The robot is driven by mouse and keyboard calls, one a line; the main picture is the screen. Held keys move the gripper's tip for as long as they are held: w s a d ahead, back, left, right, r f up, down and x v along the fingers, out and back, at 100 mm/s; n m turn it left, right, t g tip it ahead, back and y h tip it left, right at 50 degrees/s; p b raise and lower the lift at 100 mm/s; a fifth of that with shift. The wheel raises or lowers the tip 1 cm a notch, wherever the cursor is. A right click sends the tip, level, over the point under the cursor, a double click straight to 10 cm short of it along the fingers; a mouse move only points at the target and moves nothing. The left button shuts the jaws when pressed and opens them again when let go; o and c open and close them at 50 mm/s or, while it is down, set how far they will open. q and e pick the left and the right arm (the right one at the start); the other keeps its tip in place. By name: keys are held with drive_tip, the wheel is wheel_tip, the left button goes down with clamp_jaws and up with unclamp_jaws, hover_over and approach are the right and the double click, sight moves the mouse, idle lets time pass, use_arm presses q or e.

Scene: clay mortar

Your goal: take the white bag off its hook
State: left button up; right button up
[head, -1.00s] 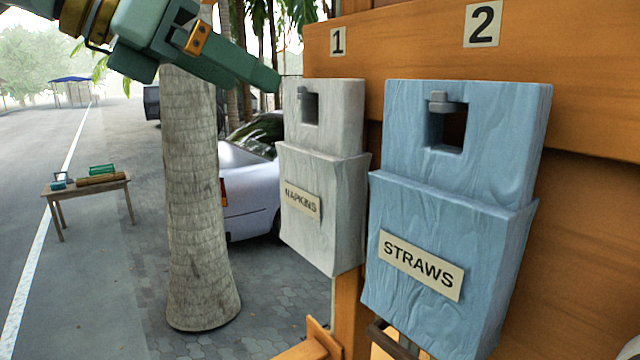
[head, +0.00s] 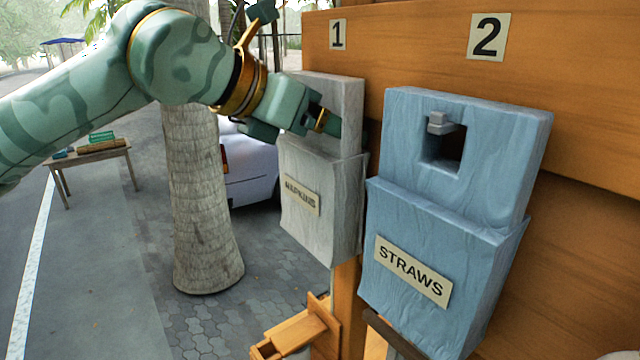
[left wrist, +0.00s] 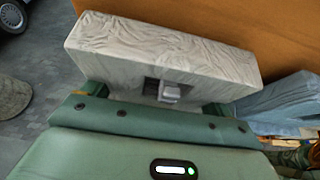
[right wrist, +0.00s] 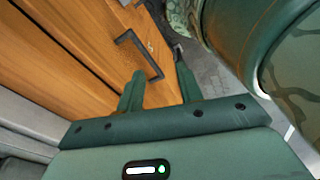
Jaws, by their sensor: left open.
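The white bag (head: 318,205), labelled NAPKINS, hangs upright below the number 1 plate on the wooden board. My left gripper (head: 325,122) is open at the bag's upper part and hides its cut-out and hook in the head view. In the left wrist view the white bag (left wrist: 160,50) lies ahead of the open left gripper (left wrist: 155,97), with the grey hook (left wrist: 170,92) in the cut-out between the spread fingers. I cannot tell whether the fingers touch the bag. My right gripper (right wrist: 158,88) shows only in its wrist view, fingers apart and empty.
A blue bag (head: 445,215), labelled STRAWS, hangs close to the right on its own hook (head: 440,124). A palm trunk (head: 200,210) and a parked car (head: 250,170) stand behind my left arm. A dark handle (right wrist: 130,38) on wood is near my right gripper.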

use_arm(q)
drive_tip(key=shift+s+a, duration=0.1)
drive_tip(key=shift+a, duration=0.05)
drive_tip(key=c, duration=1.1)
drive_tip(key=shift+o, duration=0.2)
drive_tip(key=shift+r, duration=0.1)
drive_tip(key=shift+r, duration=0.15)
drive_tip(key=shift+r, duration=0.65)
drive_tip(key=shift+s+a+f+b, duration=0.15)
drive_tip(key=shift+s+a+b, duration=0.2)
drive_tip(key=shift+a+b, duration=0.15)
drive_tip(key=s+a+b, duration=0.6)
drive_tip(key=s+a, duration=0.3)
drive_tip(key=a, duration=0.4)
drive_tip(key=shift+s+a, duration=0.25)
drive_tip(key=shift+s, duration=0.15)
